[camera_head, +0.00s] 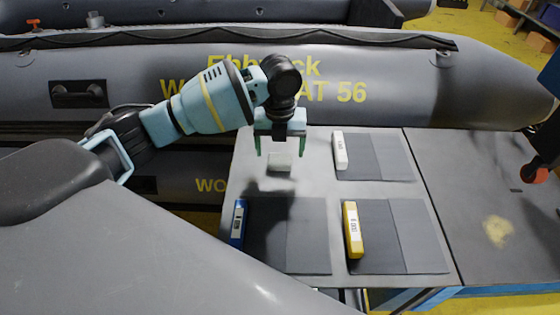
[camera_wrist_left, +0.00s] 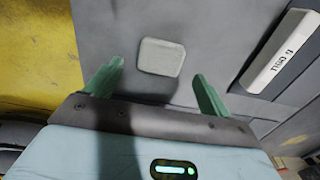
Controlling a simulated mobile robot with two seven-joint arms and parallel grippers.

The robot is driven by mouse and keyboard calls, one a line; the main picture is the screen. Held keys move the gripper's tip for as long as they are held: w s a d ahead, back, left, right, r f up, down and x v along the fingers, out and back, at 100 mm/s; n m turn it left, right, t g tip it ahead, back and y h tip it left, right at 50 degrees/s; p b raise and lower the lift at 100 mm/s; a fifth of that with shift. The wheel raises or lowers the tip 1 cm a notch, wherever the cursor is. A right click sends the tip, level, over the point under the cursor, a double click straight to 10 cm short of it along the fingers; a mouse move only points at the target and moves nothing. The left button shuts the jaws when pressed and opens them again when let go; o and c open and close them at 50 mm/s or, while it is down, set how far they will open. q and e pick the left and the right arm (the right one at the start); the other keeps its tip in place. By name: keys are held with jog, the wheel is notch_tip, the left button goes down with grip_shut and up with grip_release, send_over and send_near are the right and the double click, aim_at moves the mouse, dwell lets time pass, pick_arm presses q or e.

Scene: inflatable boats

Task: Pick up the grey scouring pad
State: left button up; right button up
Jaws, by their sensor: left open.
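The grey scouring pad (camera_head: 280,161) is a small, light grey, rounded block lying on the grey table top. In the left wrist view the pad (camera_wrist_left: 161,57) lies flat, ahead of and between the two fingertips. My left gripper (camera_head: 281,150) is open and empty, pointing down at the pad from above. Its two green fingers also show in the left wrist view (camera_wrist_left: 158,72), apart from each other. I cannot tell from the frames how far above the pad they are. My right gripper is not in view.
A white labelled case (camera_head: 340,151) stands on a dark mat right of the pad. A yellow case (camera_head: 353,229) and a blue case (camera_head: 238,223) stand on mats nearer me. A grey inflatable boat (camera_head: 420,85) lies behind the table (camera_head: 305,150).

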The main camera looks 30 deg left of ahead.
aim_at(280, 158)
pick_arm(q)
jog(key=f, duration=0.4)
jog(key=shift+w+a, duration=0.1)
jog(key=shift+w, duration=0.15)
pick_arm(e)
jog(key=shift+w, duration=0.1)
pick_arm(q)
jog(key=c, duration=1.1)
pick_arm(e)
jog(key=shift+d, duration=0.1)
pick_arm(q)
jog(key=shift+o, duration=0.2)
jog(key=shift+r, duration=0.1)
